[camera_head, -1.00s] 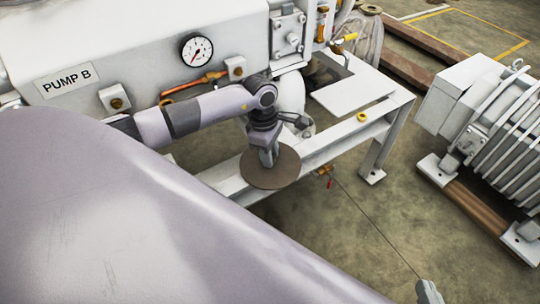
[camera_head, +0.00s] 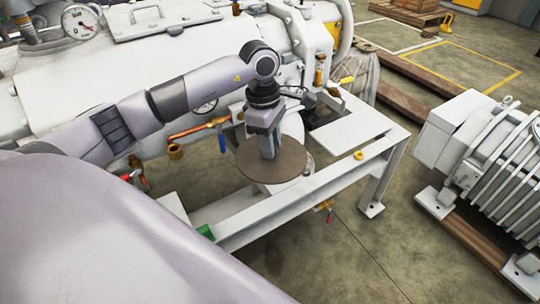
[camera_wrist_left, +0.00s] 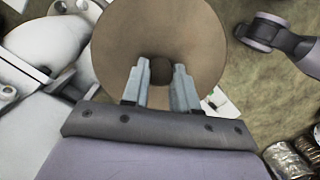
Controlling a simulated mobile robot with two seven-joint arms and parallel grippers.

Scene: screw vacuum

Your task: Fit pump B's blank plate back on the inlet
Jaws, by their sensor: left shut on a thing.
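The blank plate (camera_head: 285,160) is a round brown disc. My left gripper (camera_head: 267,152) is shut on it from above and holds it roughly level, in front of pump B's white body (camera_head: 190,60). In the left wrist view the plate (camera_wrist_left: 160,25) lies beyond both fingers (camera_wrist_left: 161,85), which close on a dark round knob (camera_wrist_left: 161,70) at its middle. A white rounded pipe part (camera_head: 292,126) shows just behind the plate; I cannot tell whether it is the inlet. My right gripper is not in the head view.
A finned white motor unit (camera_head: 490,150) stands at right. Copper piping with a blue-handled valve (camera_head: 222,142) lies left of the gripper.

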